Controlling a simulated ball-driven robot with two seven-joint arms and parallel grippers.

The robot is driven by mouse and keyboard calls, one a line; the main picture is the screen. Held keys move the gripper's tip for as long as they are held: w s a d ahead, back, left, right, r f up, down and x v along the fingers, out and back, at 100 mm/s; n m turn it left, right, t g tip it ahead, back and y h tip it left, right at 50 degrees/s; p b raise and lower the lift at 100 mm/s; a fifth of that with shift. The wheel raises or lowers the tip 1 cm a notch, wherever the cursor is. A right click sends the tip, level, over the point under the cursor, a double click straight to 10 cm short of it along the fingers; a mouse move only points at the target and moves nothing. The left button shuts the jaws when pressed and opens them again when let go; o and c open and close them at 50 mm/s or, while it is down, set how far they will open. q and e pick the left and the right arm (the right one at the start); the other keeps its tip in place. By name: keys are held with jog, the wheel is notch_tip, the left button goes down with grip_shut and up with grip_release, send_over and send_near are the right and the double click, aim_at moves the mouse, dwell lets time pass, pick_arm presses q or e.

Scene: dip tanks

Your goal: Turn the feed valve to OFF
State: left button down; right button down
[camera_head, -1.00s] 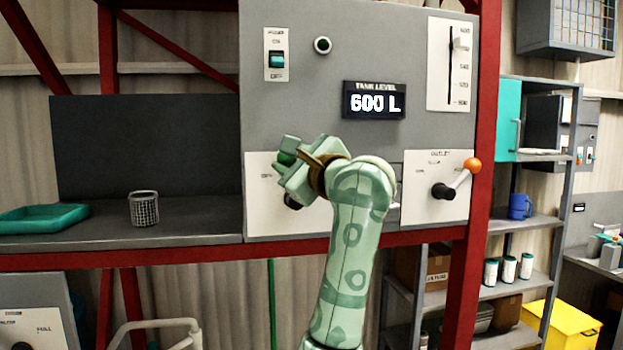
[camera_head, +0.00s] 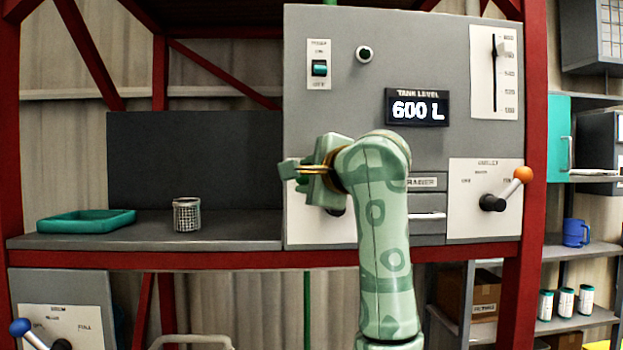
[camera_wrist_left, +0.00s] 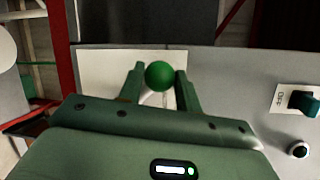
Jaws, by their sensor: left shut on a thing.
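The feed valve's white plate (camera_head: 302,228) is at the lower left of the grey panel, largely covered by my left gripper and arm, and its lettering is hidden. A bit of dark hub (camera_head: 337,212) shows below the gripper. My left gripper (camera_head: 292,171) is in front of the plate's upper left part. In the left wrist view the valve's green ball knob (camera_wrist_left: 159,75) sits between the two fingers, which are shut on it. A pale lever piece shows just below the ball. My right gripper is not in view.
The outlet valve with an orange knob (camera_head: 523,174) is to the right on the same panel. The tank level display (camera_head: 417,107) reads 600 L. A power switch (camera_head: 319,68) is above. A wire basket (camera_head: 187,215) and teal tray (camera_head: 86,222) stand on the left shelf.

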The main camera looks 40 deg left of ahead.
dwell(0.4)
pick_arm(q)
jog(key=c, duration=1)
grip_release()
jog(key=shift+a, duration=0.1)
jog(key=b+v, duration=0.3)
jog(key=v, duration=1.3)
jog(key=shift+s, duration=0.1)
